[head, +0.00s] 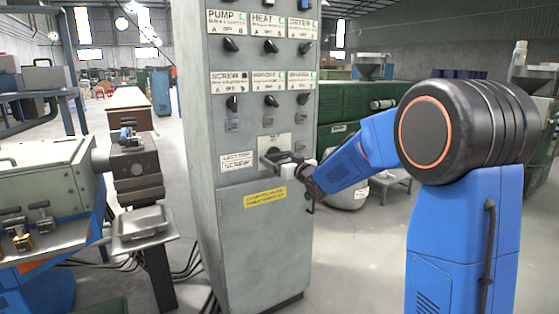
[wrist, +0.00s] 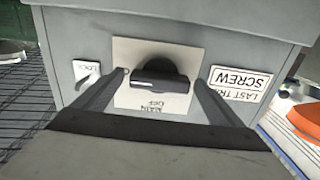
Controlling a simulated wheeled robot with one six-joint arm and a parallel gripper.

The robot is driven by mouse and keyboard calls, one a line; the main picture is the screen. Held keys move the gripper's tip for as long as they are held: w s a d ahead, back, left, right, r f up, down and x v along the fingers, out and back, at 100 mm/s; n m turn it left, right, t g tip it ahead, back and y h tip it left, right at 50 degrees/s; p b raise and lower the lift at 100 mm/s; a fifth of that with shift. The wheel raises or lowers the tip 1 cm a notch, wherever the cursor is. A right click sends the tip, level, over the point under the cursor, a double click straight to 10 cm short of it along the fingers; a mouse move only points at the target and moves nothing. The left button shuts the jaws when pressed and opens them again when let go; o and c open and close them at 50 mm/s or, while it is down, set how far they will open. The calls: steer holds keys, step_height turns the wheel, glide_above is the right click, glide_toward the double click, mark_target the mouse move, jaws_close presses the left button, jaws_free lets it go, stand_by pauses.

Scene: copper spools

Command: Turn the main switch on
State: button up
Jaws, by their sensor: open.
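The main switch (wrist: 160,80) is a black knob with a bar handle on a pale plate (wrist: 182,50) marked with OFF. In the wrist view its bar lies about level across the picture. My gripper (wrist: 158,75) is open, with one finger on each side of the knob; I cannot tell whether either finger touches it. In the head view my gripper (head: 268,157) is at the grey cabinet's front, over the pale switch plate (head: 283,140). It hides most of the knob there.
The grey control cabinet (head: 245,230) has rows of smaller black knobs (head: 271,46) above the plate. A LAST TRIP SCREW label (head: 236,162) is beside the plate, and a yellow label (head: 265,198) below. A machine (head: 45,180) stands left.

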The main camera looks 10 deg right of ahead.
steer(key=v, duration=1.7)
steer(key=shift+s, duration=0.15)
steer(key=s+d+f+m+g+h, duration=0.2)
steer(key=s+d+f+g+h, duration=0.15)
steer(key=s, duration=0.55)
steer(key=s+d+f+m+g+h, duration=0.2)
steer(key=s+d+f+g+h, duration=0.15)
steer(key=s, duration=0.55)
steer(key=s+a+f+g, duration=0.2)
steer(key=s+f, duration=0.1)
steer(key=s, duration=0.8)
steer(key=s+a+f+g+y, duration=0.1)
steer(key=s+a+f+g, duration=0.2)
steer(key=s, duration=0.8)
steer(key=shift+f+n, duration=0.3)
steer(key=shift+f, duration=0.25)
steer(key=shift+s+a, duration=0.1)
